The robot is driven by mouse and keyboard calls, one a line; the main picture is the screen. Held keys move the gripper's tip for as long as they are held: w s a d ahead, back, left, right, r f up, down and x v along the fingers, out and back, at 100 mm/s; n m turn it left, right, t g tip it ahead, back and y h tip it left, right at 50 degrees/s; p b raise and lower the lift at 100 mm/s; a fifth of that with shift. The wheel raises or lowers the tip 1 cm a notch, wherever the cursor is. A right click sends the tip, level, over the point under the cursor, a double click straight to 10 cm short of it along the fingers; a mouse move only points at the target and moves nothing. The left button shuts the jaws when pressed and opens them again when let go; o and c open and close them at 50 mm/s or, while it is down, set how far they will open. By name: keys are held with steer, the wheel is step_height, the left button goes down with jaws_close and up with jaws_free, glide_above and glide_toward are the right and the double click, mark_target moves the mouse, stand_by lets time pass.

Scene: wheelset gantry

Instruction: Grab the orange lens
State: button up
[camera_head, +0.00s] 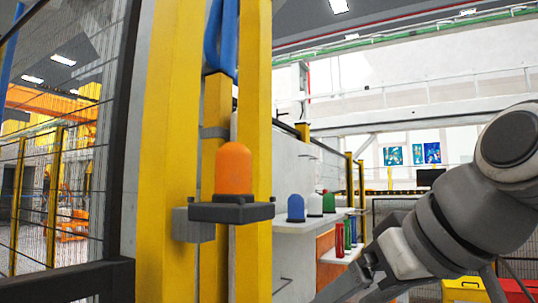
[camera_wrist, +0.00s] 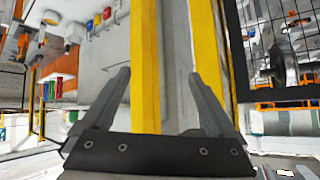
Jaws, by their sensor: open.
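The orange lens (camera_head: 234,168) is dome-topped and stands upright on a dark bracket (camera_head: 232,212) fixed to a yellow post, left of centre in the head view. I cannot make it out with certainty in the wrist view. My gripper (camera_wrist: 160,73) is open and empty in the wrist view, its two fingers apart with yellow posts and a grey surface behind them. In the head view my gripper shows at the lower edge, to the right of and below the orange lens and apart from it; its fingertips are not clear there.
Yellow posts (camera_head: 168,120) stand right behind the lens, with a mesh fence (camera_head: 50,180) to the left. Coloured cylinders (camera_head: 339,240) stand lower down.

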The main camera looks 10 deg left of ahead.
mark_target(243, 150)
steer(key=s+a+r+n+y+p, duration=0.1)
steer(key=a+r+n+y+p, duration=0.15)
steer(key=r, duration=0.85)
steer(key=s+a+r+n+y+p, duration=0.1)
steer(key=a+r+n+y, duration=0.15)
steer(key=r, duration=0.85)
steer(key=shift+n, duration=0.3)
steer(key=p+x, duration=0.1)
steer(key=x, duration=1)
steer(key=shift+w+r, duration=0.1)
steer(key=shift+w, duration=0.05)
steer(key=shift+p+x, duration=0.7)
steer(key=shift+x, duration=2.15)
steer(key=shift+d, duration=0.2)
jaws_close()
